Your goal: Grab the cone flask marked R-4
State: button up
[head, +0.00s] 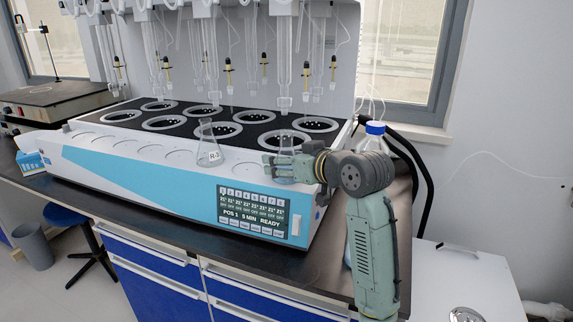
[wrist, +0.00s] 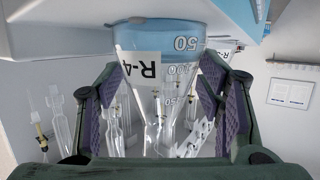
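The clear cone flask marked R-4 (wrist: 148,68) fills the middle of the wrist view, its label readable and some bluish liquid in its wide base. It appears upside down there, with its neck toward the bottom of the picture. My gripper (wrist: 158,80) is open, with one finger on each side of the flask and gaps visible beside the narrow neck. In the head view my gripper (head: 277,166) is at the front right edge of the distiller, and the R-4 flask (head: 288,140) is partly hidden behind its fingers. Whether either finger touches the glass I cannot tell.
A flask marked R-3 (head: 208,152) stands to the left on the distiller's front ledge. The distiller (head: 130,166) has several round heaters and hanging glassware behind. A blue-capped bottle (head: 375,135) stands right of it, behind my arm. The dark bench front (head: 270,258) is clear.

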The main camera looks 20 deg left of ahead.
jog(key=c, duration=0.9)
jog(key=shift+c, duration=0.3)
